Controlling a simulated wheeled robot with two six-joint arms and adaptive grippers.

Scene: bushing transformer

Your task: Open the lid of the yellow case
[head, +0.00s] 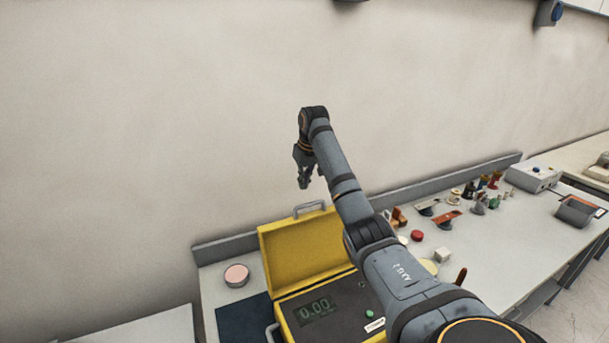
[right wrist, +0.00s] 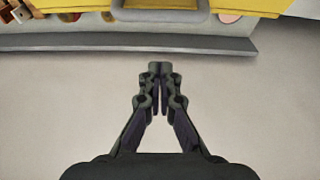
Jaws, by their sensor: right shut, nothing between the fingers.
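The yellow case (head: 308,247) stands on the bench with its lid raised, leaning up toward the wall. A grey handle (head: 309,209) sits on the lid's top edge. Inside the case, a dark panel carries a display (head: 317,311) reading 0.00 and a green button. My right gripper (head: 304,184) is shut and empty, above the lid's top edge and apart from it. In the right wrist view its fingertips (right wrist: 160,68) meet in front of the wall, and part of the yellow lid (right wrist: 235,5) shows at the top. My left gripper is out of view.
The bench (head: 452,236) runs along the wall (head: 150,130). A pink round dish (head: 236,275) stands left of the case. Several small parts, a red button (head: 416,235) and a white box (head: 532,176) stand to the right. My right arm hides part of the bench.

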